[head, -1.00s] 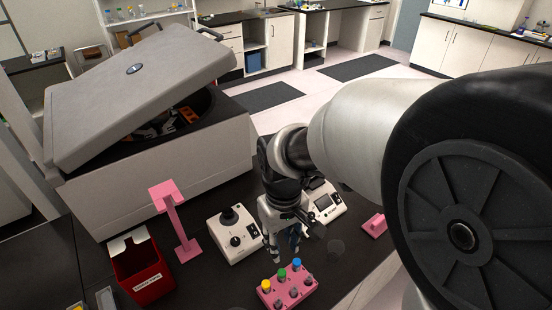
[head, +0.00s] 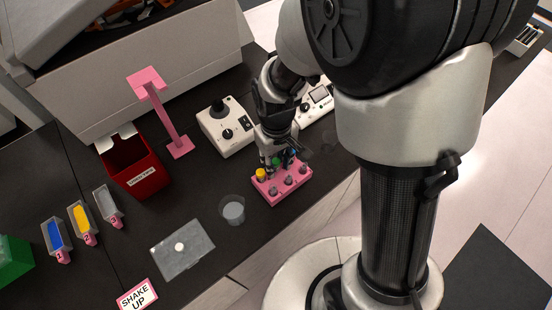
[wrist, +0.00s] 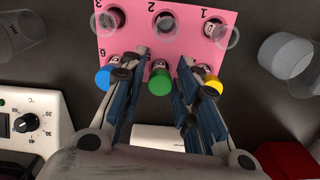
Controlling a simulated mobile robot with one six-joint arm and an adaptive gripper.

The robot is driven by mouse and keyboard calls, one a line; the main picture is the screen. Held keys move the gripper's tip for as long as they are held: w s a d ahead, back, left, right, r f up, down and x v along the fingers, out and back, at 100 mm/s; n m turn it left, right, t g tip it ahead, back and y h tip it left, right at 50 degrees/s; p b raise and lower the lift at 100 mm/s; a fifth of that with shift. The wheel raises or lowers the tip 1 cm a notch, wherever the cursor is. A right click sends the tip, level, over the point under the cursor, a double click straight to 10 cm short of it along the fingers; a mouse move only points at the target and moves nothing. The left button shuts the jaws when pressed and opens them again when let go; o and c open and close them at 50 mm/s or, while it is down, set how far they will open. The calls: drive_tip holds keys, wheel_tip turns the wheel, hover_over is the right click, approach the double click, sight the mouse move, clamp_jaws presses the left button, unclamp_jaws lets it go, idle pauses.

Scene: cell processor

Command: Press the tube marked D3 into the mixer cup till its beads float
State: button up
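The pink rack (head: 283,187) holds yellow-, green- and blue-capped tubes in its back row. They also show in the wrist view: the yellow cap (wrist: 209,86), the green cap (wrist: 159,82) and the blue cap (wrist: 104,78). Tube labels are too small to read, so I cannot tell which is D3. My gripper (wrist: 163,58) is open and empty, pointing down at the rack. Its fingers lie on either side of the green-capped tube, apart from it. The white mixer (head: 226,130) with its black cup (head: 217,105) stands behind and left of the rack.
A white device with a screen (head: 316,101) stands right of the mixer. A red bin (head: 140,172) and a pink stand (head: 172,125) are left. A clear beaker (head: 233,211) stands front-left of the rack, near a grey plate (head: 182,249). The big grey machine is behind.

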drive_tip(key=shift+c, duration=0.4)
clamp_jaws()
idle(0.6)
